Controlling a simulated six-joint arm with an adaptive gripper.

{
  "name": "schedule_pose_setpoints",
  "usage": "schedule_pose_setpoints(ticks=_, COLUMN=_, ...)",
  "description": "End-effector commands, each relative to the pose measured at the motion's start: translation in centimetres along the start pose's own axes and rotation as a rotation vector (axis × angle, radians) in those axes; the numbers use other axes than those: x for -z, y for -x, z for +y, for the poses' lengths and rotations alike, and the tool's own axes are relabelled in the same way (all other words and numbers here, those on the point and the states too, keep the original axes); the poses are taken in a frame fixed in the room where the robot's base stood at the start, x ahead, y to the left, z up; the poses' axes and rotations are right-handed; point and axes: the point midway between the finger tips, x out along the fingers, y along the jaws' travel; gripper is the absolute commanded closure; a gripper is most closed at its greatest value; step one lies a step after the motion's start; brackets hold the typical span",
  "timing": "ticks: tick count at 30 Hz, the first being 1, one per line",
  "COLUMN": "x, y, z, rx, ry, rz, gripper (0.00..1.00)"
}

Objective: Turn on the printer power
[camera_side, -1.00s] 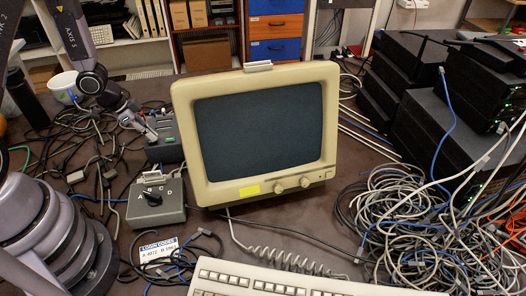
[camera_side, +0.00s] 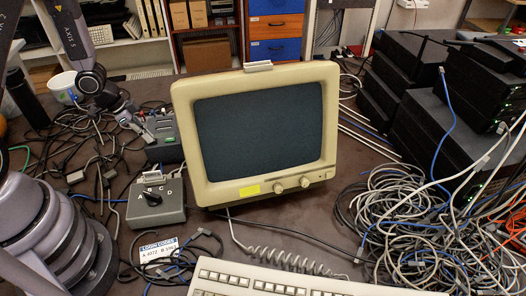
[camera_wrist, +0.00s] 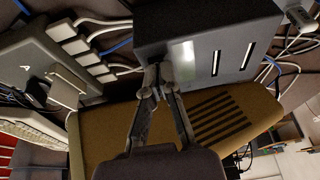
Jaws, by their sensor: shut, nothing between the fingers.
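My gripper (camera_side: 148,131) is shut and empty, just left of a dark grey box (camera_side: 170,152) behind the selector box. A green patch (camera_side: 168,141) shows on that box. In the wrist view my gripper (camera_wrist: 159,76) has its fingertips together in front of the grey box (camera_wrist: 238,28), close to a pale patch (camera_wrist: 183,54) on its face. I cannot tell whether the fingertips touch the box. I see no thing clearly marked as a printer, and I cannot read a power switch's position.
A beige monitor (camera_side: 255,83) with a dark screen stands close right of the grey box. A selector box (camera_side: 157,213) marked A B C D stands in front. Loose cables (camera_side: 60,150) lie left, and a large cable heap (camera_side: 400,225) lies right. A keyboard (camera_side: 270,283) is in front.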

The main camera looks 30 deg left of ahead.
Motion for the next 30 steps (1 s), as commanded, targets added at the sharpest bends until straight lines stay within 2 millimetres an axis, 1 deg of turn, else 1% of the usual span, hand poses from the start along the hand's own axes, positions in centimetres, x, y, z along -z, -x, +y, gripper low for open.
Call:
schedule_pose_setpoints(ticks=2, x=-0.3, y=0.1, z=0.1, rx=-0.002, ry=0.002, rz=-0.004, gripper=1.00)
schedule_pose_setpoints(ticks=10, x=-0.4, y=0.1, z=0.1, rx=-0.003, ry=0.001, rz=-0.006, gripper=1.00)
schedule_pose_setpoints(ticks=14, x=-0.4, y=0.6, z=0.0, rx=-0.001, ry=-0.001, rz=-0.004, gripper=1.00)
schedule_pose_setpoints(ticks=17, x=-0.4, y=1.9, z=-0.1, rx=0.002, ry=-0.001, rz=-0.002, gripper=1.00)
schedule_pose_setpoints(ticks=30, x=-0.7, y=9.2, z=-0.1, rx=0.007, ry=-0.001, rz=0.000, gripper=1.00)
